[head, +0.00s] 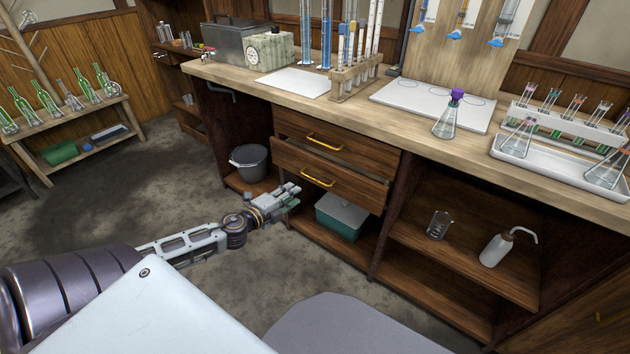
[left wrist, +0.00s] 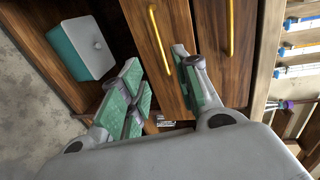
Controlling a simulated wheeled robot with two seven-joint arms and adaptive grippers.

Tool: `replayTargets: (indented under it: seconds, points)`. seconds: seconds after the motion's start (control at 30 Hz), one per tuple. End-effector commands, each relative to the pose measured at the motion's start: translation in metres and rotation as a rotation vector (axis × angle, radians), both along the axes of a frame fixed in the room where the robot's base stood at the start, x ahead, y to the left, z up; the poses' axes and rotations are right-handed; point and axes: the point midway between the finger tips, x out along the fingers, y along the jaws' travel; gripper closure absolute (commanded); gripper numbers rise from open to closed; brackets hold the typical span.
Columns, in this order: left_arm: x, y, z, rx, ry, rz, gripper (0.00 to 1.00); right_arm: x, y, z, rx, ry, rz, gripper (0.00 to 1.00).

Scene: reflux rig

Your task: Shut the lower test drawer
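The lower drawer (head: 335,180) sits under the upper drawer (head: 345,145) in the wooden bench. It stands out a little from the upper drawer's front. Its yellow bar handle (head: 318,178) faces me, and it also shows in the left wrist view (left wrist: 159,40). My left gripper (head: 291,193) is in front of and slightly below the lower drawer, left of its handle. In the left wrist view its green-padded fingers (left wrist: 158,66) are spread apart with nothing held between them. Whether a finger touches the drawer front I cannot tell. My right gripper is not in view.
A teal box with a grey lid (head: 341,215) stands on the shelf below the drawer. A dark bucket (head: 249,162) is to its left. The benchtop above holds a flask (head: 449,118) and racks of glassware. The floor in front is clear.

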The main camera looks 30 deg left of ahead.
Motion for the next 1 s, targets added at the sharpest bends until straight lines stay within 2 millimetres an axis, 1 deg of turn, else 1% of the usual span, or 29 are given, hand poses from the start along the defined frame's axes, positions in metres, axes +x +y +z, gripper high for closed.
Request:
replayTargets:
  seconds: [0.47, 1.0]
  points:
    - [0.004, 0.000, -0.001, 0.002, -0.001, 0.000, 0.68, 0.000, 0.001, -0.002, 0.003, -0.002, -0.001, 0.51]
    - [0.029, -0.002, -0.006, 0.004, -0.001, -0.001, 0.68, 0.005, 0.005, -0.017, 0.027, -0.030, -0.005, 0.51]
